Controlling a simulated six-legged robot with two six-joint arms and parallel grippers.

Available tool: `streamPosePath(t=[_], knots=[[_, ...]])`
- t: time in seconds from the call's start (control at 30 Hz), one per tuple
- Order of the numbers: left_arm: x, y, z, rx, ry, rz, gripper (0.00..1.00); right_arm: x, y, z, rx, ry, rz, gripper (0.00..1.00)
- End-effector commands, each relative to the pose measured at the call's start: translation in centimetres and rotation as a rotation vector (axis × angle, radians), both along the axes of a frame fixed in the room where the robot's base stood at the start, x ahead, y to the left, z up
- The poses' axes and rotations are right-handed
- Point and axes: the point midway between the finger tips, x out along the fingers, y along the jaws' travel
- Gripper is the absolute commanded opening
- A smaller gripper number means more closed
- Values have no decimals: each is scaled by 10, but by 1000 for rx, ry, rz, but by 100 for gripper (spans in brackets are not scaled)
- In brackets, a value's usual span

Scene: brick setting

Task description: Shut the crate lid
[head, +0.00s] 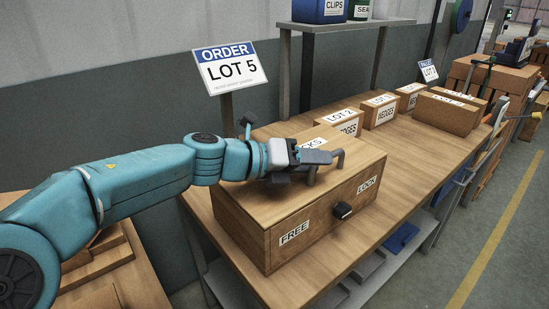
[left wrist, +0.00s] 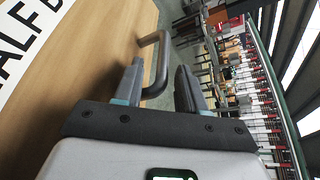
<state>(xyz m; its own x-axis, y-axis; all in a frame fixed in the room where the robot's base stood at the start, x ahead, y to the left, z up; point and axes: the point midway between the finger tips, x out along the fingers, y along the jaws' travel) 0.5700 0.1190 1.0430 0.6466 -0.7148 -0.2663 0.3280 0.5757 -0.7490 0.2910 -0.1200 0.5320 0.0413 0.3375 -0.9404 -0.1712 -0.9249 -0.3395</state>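The wooden crate (head: 325,215) stands on the workbench, with FREE and LOCK labels and a black latch knob (head: 342,211) between them on its front. Its lid (head: 350,147) lies flat over the box, and I see no gap along its front edge. A grey bar handle (head: 338,163) rises from the lid; it also shows in the left wrist view (left wrist: 160,62). My left gripper (head: 322,160) is low over the lid at the handle. In the left wrist view its fingers (left wrist: 160,88) are apart, with the handle between them, nearer the left finger. My right gripper is out of view.
Several labelled wooden boxes (head: 381,110) stand behind the crate on the workbench (head: 425,150). An ORDER LOT 5 sign (head: 230,68) stands at the back left. A raised shelf (head: 345,25) holds a blue CLIPS bin (head: 320,10). The bench right of the crate is clear.

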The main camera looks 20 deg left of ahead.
Motion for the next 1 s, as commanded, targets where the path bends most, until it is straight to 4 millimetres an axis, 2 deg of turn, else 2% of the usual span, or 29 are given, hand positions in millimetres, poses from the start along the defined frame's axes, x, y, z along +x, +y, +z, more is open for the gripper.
streamPosePath(t=[0.3, 0.5, 0.7, 1.0], knots=[[-55, 62, 24, 1, -1, 5, 40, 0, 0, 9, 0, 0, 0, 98], [-80, 89, 34, 1, 0, 3, 40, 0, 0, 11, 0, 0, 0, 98], [-91, 100, 37, 1, 2, -1, 40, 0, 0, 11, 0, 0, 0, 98], [-91, 100, 37, 1, 0, -2, 40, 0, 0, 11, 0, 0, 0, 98]])
